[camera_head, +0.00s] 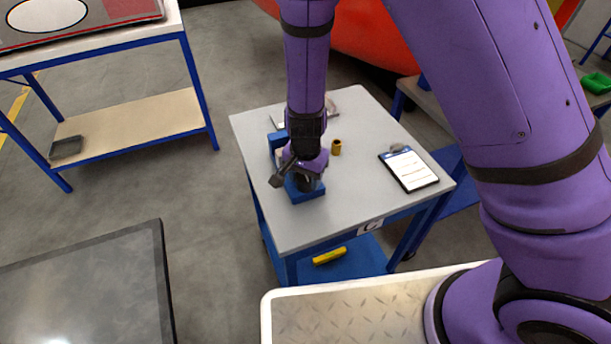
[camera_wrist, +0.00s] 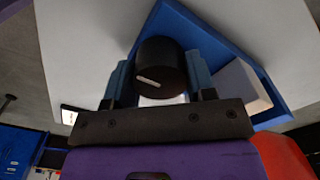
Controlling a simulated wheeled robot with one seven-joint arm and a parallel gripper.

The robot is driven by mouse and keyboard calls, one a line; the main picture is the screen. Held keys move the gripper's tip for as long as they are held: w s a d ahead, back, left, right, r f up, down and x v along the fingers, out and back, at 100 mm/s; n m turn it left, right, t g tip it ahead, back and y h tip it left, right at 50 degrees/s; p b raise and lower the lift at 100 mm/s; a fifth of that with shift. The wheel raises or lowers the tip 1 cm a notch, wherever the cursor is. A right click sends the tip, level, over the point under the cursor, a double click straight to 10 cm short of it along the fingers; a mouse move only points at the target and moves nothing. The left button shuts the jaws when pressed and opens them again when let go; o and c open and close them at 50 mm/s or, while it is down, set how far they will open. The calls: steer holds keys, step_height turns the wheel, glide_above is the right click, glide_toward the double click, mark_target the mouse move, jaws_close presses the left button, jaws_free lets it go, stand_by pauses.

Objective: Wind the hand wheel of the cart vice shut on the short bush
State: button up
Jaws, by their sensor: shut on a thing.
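The blue cart vice (camera_head: 308,192) stands on the grey cart top, mostly covered by my gripper (camera_head: 306,178) and arm. In the wrist view its blue base (camera_wrist: 205,32) and a pale grey block (camera_wrist: 240,86) on it show. The black round hand wheel (camera_wrist: 162,62), with a pale mark on its face, sits between the two blue-grey fingers of my gripper (camera_wrist: 160,80), which is shut on it. A small brass-coloured bush (camera_head: 336,147) stands upright on the cart top, right of the vice and apart from it. I cannot see whether a bush is between the vice jaws.
A clipboard (camera_head: 409,169) lies on the right of the cart top (camera_head: 362,200). A shiny metal part (camera_head: 332,106) lies at the back, partly behind my arm. A yellow object (camera_head: 330,256) is on the lower shelf. A blue-legged workbench (camera_head: 130,110) stands at the left.

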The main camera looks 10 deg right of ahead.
steer(key=o, duration=0.9)
step_height(320, 180, up, 11)
steer(key=shift+f, duration=0.1)
